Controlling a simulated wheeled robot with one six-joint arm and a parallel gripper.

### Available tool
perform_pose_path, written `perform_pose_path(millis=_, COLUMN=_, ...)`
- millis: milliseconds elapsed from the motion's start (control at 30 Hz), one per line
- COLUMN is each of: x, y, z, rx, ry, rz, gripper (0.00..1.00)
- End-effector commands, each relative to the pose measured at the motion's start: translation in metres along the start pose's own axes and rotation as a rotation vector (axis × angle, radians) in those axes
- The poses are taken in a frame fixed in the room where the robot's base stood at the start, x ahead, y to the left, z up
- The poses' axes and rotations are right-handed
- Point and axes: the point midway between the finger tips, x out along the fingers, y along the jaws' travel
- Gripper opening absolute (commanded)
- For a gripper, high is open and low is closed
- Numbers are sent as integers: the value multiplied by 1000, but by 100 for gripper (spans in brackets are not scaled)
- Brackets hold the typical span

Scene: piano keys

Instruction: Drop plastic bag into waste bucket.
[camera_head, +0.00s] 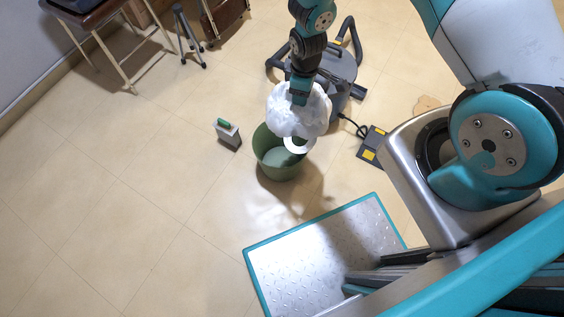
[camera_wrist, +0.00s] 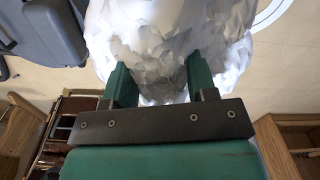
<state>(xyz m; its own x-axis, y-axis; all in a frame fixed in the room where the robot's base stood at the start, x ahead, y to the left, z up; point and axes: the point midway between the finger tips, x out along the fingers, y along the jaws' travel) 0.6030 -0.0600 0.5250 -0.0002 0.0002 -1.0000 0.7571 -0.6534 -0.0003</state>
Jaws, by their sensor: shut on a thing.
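The white plastic bag (camera_head: 297,116) is crumpled and puffy. My gripper (camera_head: 299,98) is shut on it and holds it up in the head view. In the wrist view the bag (camera_wrist: 165,35) fills the upper middle, between and beyond the two green fingers of my gripper (camera_wrist: 158,82). The green waste bucket (camera_head: 277,165) stands open on the floor. In the head view the bag overlaps the bucket's back right rim, and part of the bucket's inside shows empty. I cannot tell the bag's height above the rim. A white ring shape shows just below the bag.
A grey canister machine (camera_head: 338,68) with hoses stands behind the bucket. A small grey box with a green top (camera_head: 228,134) is left of it. A black and yellow pedal (camera_head: 373,146) lies to the right.

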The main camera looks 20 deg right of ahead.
Motion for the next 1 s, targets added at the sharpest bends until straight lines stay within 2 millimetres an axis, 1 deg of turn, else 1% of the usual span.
perform_pose_path(millis=33, x=31, y=2, z=-9, rx=-81, ry=4, rz=3, gripper=19)
perform_pose_path(millis=300, x=90, y=4, z=-44, rx=-538, ry=3, rz=4, gripper=19)
perform_pose_path(millis=433, x=114, y=4, z=-60, rx=-747, ry=2, rz=3, gripper=19)
perform_pose_path(millis=600, x=132, y=2, z=-75, rx=-955, ry=1, rz=3, gripper=19)
perform_pose_path(millis=700, x=136, y=1, z=-80, rx=-1030, ry=1, rz=2, gripper=19)
perform_pose_path(millis=867, x=138, y=0, z=-83, rx=-1079, ry=0, rz=0, gripper=19)
perform_pose_path(millis=1000, x=146, y=0, z=-83, rx=-1082, ry=0, rz=-1, gripper=19)
